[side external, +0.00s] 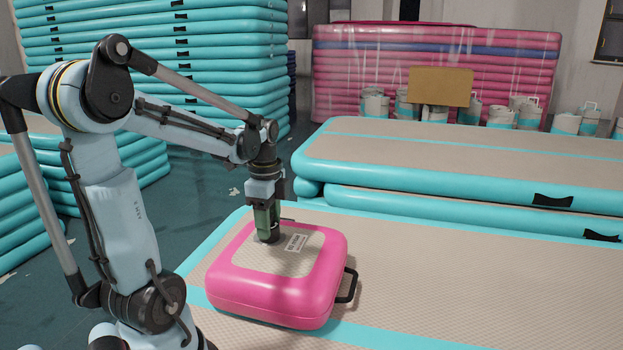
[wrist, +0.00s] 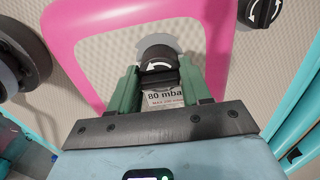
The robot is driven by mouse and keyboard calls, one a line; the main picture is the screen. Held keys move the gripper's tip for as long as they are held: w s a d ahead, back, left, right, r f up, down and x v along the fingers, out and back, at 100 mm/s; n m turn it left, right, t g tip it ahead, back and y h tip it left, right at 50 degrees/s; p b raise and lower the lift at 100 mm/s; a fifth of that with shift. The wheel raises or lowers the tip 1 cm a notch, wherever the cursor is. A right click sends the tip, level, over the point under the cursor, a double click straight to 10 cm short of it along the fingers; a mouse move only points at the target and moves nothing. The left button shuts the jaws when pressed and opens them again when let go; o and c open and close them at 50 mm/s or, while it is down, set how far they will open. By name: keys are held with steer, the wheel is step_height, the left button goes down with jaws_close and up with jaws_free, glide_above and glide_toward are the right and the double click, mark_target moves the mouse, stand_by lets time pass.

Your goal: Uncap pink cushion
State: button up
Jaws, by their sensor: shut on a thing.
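The pink cushion (side external: 268,285) lies flat on a beige and turquoise inflatable track, with a beige top panel and a pink rim. Its rim also shows in the wrist view (wrist: 65,35). A round black cap (wrist: 157,56) with a white curved arrow sits on a grey patch on the panel. My gripper (side external: 268,234) points straight down onto the panel. In the wrist view its green fingers (wrist: 157,75) are shut on the cap from both sides. The cap's underside is hidden, so I cannot tell whether it is seated or loose. A label reading "80 mba" lies below it.
Another dark cap with white arrows (wrist: 264,10) shows at the wrist view's upper right. A black handle (side external: 348,286) sticks out from the cushion's right side. The track (side external: 480,270) is clear to the right. Stacked turquoise tracks (side external: 450,165) stand behind.

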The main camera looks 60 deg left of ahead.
steer(key=shift+r, duration=0.1)
steer(key=shift+r, duration=2.4)
